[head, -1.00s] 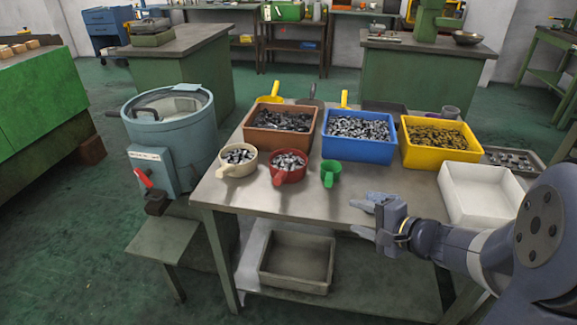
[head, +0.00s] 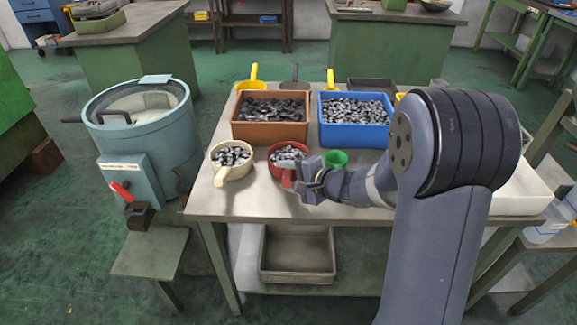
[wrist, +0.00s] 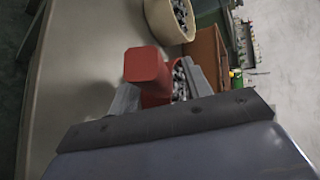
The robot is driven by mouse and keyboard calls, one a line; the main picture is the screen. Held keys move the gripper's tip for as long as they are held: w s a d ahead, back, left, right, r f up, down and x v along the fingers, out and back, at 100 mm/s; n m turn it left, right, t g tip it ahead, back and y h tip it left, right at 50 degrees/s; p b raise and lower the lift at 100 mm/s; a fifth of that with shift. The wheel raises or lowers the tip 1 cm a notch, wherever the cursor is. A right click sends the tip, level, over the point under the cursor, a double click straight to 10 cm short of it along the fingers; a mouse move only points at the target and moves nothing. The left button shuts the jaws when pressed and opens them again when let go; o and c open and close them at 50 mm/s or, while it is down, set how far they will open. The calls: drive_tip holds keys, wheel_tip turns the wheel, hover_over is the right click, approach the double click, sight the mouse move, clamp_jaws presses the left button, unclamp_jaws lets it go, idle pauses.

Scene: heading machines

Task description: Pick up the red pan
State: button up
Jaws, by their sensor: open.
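The red pan (head: 278,167) is filled with small grey metal pieces and stands near the front edge of the metal table (head: 240,203). Its handle points toward the front. My gripper (head: 300,172) is at the pan's front right, close to the handle, and hides part of the pan. In the wrist view the red handle (wrist: 148,67) rises between the two spread fingers of my gripper (wrist: 160,90). The fingers are open, and I cannot tell whether either touches the pan.
A brown bin (head: 270,132) and a blue bin (head: 355,137) stand behind. The table's front left is clear.

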drive_tip(key=shift+c, duration=0.4)
clamp_jaws()
drive_tip(key=shift+r, duration=0.1)
